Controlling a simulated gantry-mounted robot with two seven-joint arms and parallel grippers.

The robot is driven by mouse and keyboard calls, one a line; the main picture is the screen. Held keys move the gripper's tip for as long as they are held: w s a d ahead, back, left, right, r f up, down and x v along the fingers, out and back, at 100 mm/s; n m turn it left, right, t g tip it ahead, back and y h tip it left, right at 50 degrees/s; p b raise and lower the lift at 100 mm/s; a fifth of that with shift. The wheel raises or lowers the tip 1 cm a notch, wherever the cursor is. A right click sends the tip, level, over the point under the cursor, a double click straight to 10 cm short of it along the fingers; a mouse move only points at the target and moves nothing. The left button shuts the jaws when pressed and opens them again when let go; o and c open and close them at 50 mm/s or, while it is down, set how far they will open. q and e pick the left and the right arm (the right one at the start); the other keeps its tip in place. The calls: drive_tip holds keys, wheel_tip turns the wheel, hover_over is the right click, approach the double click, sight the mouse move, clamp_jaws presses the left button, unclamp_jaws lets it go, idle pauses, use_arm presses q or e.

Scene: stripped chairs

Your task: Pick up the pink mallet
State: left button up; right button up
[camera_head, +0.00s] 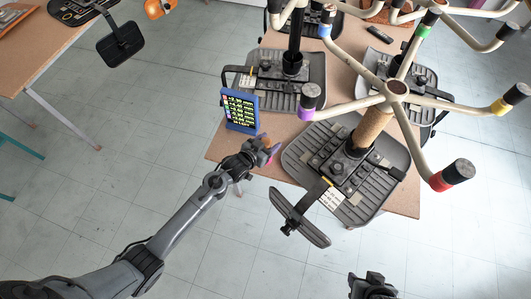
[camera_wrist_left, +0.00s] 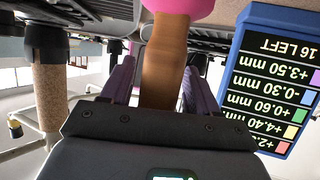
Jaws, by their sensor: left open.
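The pink mallet shows in the left wrist view, with its pink head (camera_wrist_left: 178,5) cut off at the top edge and its brown wooden handle (camera_wrist_left: 165,60) running down from it. My left gripper (camera_head: 268,150) is at the left edge of the brown table in the head view. In the left wrist view its purple fingers stand open on both sides of the handle, with gaps showing. The handle's lower end is hidden behind the gripper body. In the head view the mallet is mostly hidden at the gripper. My right gripper (camera_head: 372,287) is at the bottom edge, its fingers unclear.
A blue display panel (camera_head: 240,111) stands just beyond the left gripper; it also shows in the wrist view (camera_wrist_left: 246,30). Stripped chairs with dark ribbed plates (camera_head: 385,190) and pale multi-armed bases (camera_head: 350,104) crowd the brown table (camera_head: 218,148). Open floor lies left.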

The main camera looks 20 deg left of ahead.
use_arm(q)
clamp_jaws()
idle(0.3)
drive_tip(key=shift+r, duration=0.1)
